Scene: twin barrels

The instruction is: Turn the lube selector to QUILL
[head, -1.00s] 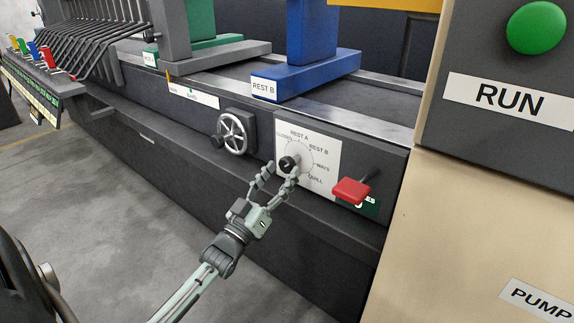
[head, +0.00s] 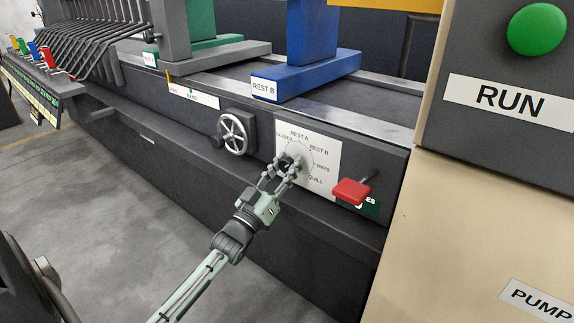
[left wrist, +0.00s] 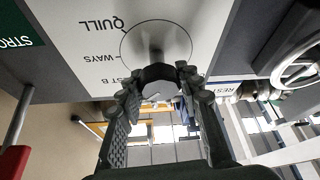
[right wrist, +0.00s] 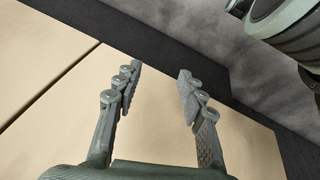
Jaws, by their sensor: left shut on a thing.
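The lube selector is a black knob (head: 286,162) on a white dial plate (head: 322,188). The plate reads CLOSED, REST A, REST B, WAYS and QUILL, with QUILL at the lower right. My left gripper (head: 281,170) is at the knob, its fingers on both sides of it. In the left wrist view the knob (left wrist: 157,72) sits between the fingertips, which are shut on it. The fingers hide its pointer, so I cannot tell which label it faces. My right gripper (right wrist: 157,82) is open and empty, and is outside the head view.
A red-handled lever (head: 351,191) sticks out just right of the dial plate. A silver handwheel (head: 233,133) is to its left. The blue REST B block (head: 305,75) stands above. A beige cabinet (head: 480,220) with a green RUN button (head: 537,28) fills the right.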

